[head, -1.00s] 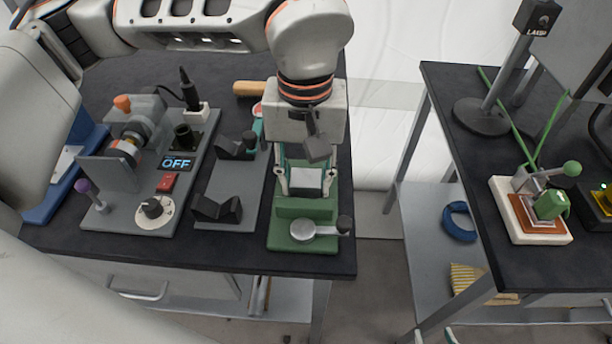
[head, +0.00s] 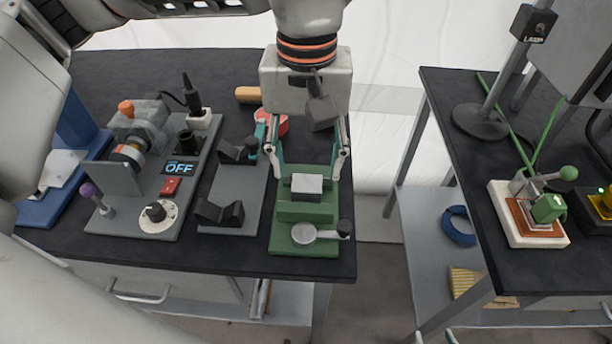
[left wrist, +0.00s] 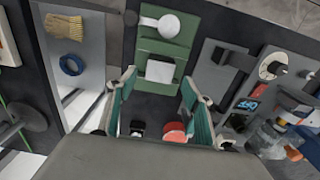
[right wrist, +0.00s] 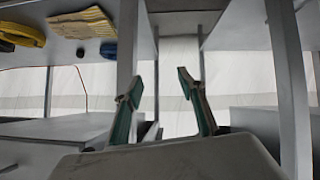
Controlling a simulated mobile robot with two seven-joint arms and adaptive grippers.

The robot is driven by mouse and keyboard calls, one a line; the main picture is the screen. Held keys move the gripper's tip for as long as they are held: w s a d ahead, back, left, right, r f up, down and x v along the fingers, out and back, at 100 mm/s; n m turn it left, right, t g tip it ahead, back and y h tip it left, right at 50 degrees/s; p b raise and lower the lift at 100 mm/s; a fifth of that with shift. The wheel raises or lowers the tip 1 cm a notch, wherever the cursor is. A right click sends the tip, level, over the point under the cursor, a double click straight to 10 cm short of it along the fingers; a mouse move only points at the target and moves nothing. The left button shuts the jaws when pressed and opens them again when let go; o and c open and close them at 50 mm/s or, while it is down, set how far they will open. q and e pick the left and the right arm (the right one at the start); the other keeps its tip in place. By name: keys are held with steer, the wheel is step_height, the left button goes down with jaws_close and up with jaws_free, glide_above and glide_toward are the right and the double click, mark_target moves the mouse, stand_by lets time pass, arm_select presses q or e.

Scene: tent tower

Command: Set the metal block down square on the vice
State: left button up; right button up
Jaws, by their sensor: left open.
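The metal block (head: 307,184), light grey with a pale top, rests on the green vice (head: 304,213) at the front right of the near table. It looks about square to the vice and level. In the left wrist view, the block (left wrist: 160,70) lies on the vice (left wrist: 165,48) beyond the fingertips. My left gripper (head: 306,174) is open, its two teal-lined fingers spread wide behind and above the block, with nothing between them.
Left of the vice stand a grey plate with black V-shaped rests (head: 221,211) and a grey machine panel with an OFF display (head: 179,167). A red round object (head: 275,124) lies behind the vice. A second table (head: 480,200) stands right, across a gap.

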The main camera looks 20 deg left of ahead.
mark_target(307, 183)
arm_select(q)
step_height(307, 183, up, 7)
steer(key=shift+f+p, duration=0.15)
steer(key=shift+p, duration=0.25)
